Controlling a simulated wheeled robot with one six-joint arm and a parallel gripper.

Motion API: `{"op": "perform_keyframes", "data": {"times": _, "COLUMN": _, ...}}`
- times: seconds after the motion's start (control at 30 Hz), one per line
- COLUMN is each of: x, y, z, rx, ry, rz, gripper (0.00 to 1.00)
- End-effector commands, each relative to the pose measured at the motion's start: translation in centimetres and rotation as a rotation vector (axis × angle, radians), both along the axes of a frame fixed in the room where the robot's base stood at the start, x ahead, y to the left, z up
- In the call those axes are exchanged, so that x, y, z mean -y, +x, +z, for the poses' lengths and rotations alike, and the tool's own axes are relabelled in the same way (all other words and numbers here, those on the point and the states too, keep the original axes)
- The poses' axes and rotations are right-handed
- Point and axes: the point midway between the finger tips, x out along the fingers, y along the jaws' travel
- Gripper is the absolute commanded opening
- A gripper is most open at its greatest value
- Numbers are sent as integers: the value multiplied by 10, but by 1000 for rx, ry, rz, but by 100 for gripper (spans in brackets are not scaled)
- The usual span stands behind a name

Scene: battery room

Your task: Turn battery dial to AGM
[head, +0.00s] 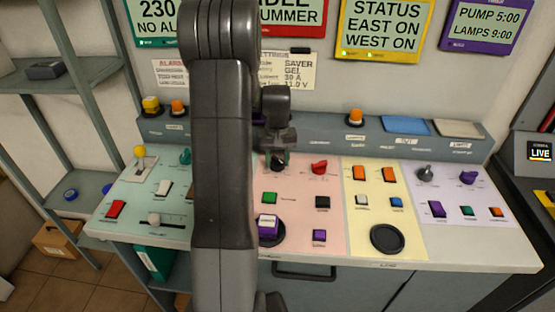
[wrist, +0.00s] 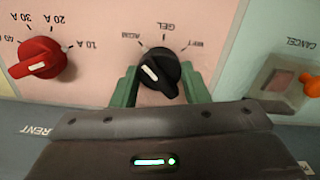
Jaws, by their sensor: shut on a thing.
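The lettering is upside down in the wrist view. A white mark (wrist: 149,72) shows on the left part of the knob; I cannot tell exactly which label it is set to. My gripper (wrist: 160,84) is shut on the dial, its green fingers on either side of the knob. In the head view my gripper (head: 277,157) is over the dial, which it partly hides.
A red dial (wrist: 38,60) with amp markings is beside the black dial. It also shows in the head view (head: 319,167). A cancel switch (wrist: 276,78) with an orange tip (wrist: 309,85) is at right in the wrist view. Several buttons surround the dials on the console (head: 470,255).

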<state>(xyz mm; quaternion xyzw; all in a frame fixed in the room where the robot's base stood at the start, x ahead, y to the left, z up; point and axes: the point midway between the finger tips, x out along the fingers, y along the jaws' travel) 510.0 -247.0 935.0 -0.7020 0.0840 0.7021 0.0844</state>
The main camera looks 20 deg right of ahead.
Motion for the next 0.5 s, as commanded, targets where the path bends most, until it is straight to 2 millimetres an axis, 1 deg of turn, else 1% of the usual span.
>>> {"op": "perform_keyframes", "data": {"times": 0.2, "x": 0, "y": 1, "z": 1, "rx": 2, "ry": -1, "rz": 2, "gripper": 18}}
{"op": "perform_keyframes", "data": {"times": 0.23, "x": 0, "y": 1, "z": 1, "rx": 2, "ry": -1, "rz": 2, "gripper": 47}}
{"op": "perform_keyframes", "data": {"times": 0.3, "x": 0, "y": 0, "z": 1, "rx": 1, "ry": -1, "rz": 1, "gripper": 61}}
{"op": "perform_keyframes", "data": {"times": 0.33, "x": 0, "y": 0, "z": 1, "rx": 1, "ry": -1, "rz": 1, "gripper": 63}}
{"op": "perform_keyframes", "data": {"times": 0.5, "x": 0, "y": 0, "z": 0, "rx": 1, "ry": -1, "rz": 0, "gripper": 63}}
